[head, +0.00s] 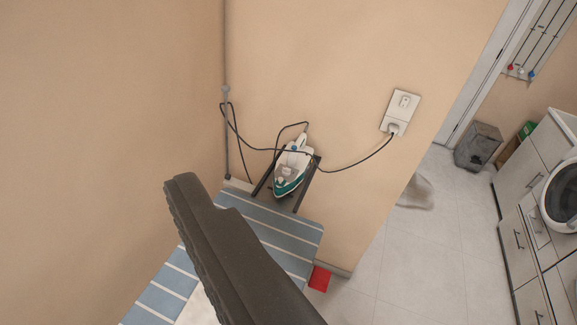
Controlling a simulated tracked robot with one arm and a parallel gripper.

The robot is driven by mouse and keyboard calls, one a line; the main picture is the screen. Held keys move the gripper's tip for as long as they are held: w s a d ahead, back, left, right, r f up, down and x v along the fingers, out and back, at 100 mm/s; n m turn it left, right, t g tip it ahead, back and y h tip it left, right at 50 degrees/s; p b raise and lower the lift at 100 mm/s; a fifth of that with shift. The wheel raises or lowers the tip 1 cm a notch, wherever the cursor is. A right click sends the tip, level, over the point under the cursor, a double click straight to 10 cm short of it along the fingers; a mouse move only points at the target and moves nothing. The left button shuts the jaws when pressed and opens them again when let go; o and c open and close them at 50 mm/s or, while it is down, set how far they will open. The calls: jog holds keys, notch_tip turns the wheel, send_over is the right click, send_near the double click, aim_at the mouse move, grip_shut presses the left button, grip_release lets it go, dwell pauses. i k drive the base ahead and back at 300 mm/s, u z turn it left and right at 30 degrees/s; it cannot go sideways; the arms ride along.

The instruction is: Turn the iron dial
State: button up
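The white and teal iron (293,170) rests on a dark metal rest at the far end of the ironing board (290,232), close to the wall. A small blue spot, which looks like the dial (294,148), shows on top of the iron. My gripper (186,182) is a dark shape reaching in from the bottom, left of the iron and apart from it. It covers part of the board. I see nothing held at its tip. Its fingers cannot be told apart from this angle.
A black cord (345,168) runs from the iron to a wall socket (394,127) and loops by a thin pole (226,130). A red item (320,278) lies beside the board. A washing machine (562,196) stands at right; the tiled floor between is mostly clear.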

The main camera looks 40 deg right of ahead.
aim_at(286, 171)
jog(key=z, duration=0.6)
jog(key=k, duration=0.7)
jog(key=z, duration=0.85)
jog(key=k, duration=0.65)
jog(key=z, duration=0.55)
jog(key=i, duration=2.2)
jog(key=u, duration=1)
jog(key=i, duration=1.05)
jog(key=u, duration=0.95)
jog(key=i, duration=0.3)
jog(key=u, duration=0.15)
